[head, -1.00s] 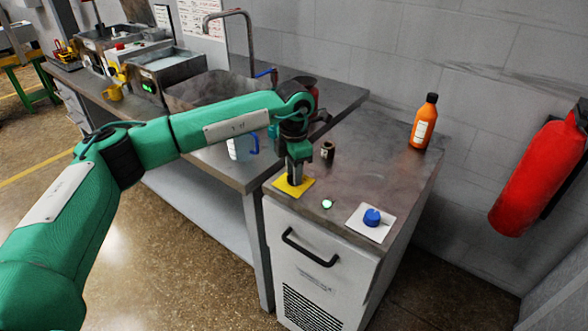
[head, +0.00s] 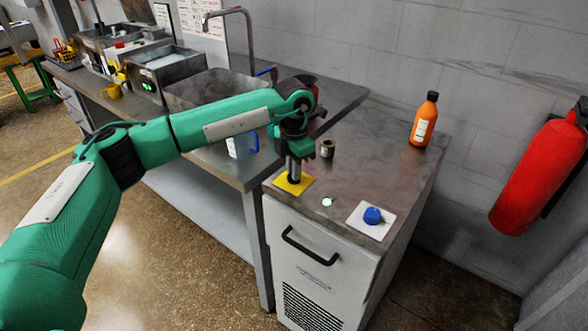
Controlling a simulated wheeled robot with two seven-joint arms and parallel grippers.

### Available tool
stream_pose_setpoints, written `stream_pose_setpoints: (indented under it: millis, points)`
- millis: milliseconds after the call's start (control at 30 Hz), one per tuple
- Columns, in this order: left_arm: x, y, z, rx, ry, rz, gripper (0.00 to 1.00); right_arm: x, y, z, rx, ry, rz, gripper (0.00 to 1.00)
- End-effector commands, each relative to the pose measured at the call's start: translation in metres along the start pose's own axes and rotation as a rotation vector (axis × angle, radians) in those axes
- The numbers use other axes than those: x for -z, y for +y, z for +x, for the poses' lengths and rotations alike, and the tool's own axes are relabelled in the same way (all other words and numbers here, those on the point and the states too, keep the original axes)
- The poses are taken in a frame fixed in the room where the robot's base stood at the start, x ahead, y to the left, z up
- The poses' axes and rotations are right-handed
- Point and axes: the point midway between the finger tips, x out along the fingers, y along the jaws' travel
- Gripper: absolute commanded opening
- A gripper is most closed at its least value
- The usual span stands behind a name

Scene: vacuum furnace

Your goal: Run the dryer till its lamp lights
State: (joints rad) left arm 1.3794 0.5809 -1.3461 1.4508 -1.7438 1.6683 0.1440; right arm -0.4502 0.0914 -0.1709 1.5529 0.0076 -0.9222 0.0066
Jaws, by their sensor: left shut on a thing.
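The dryer is a white cabinet (head: 320,264) with a black handle, a vent grille and a grey worktop. On its top are a yellow plate (head: 305,186), a small round pale green lamp (head: 327,202) and a blue knob (head: 373,215) on a white plate. The lamp looks bright, but I cannot be sure that it is lit. My left gripper (head: 293,158) points down over the yellow plate. It is shut on a grey upright post (head: 294,172) that stands on that plate; the fingers hide its upper part. My right gripper is out of view.
An orange bottle (head: 424,120) stands at the back of the dryer top, and a small dark cylinder (head: 327,149) stands behind my gripper. A red fire extinguisher (head: 538,175) hangs at the right. A sink bench (head: 215,88) adjoins on the left.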

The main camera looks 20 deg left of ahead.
Motion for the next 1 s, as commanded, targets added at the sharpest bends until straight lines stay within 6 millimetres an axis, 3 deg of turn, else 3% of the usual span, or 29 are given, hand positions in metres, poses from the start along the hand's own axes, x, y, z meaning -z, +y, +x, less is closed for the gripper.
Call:
stream_pose_setpoints:
  millis: [600,1000]
  points:
    - [0.000,0.001,-0.001,-0.001,-0.002,-0.564,0.00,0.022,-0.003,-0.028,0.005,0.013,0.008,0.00]
    - [0.000,0.001,-0.002,0.000,-0.003,-0.817,0.00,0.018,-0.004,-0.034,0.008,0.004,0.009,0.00]
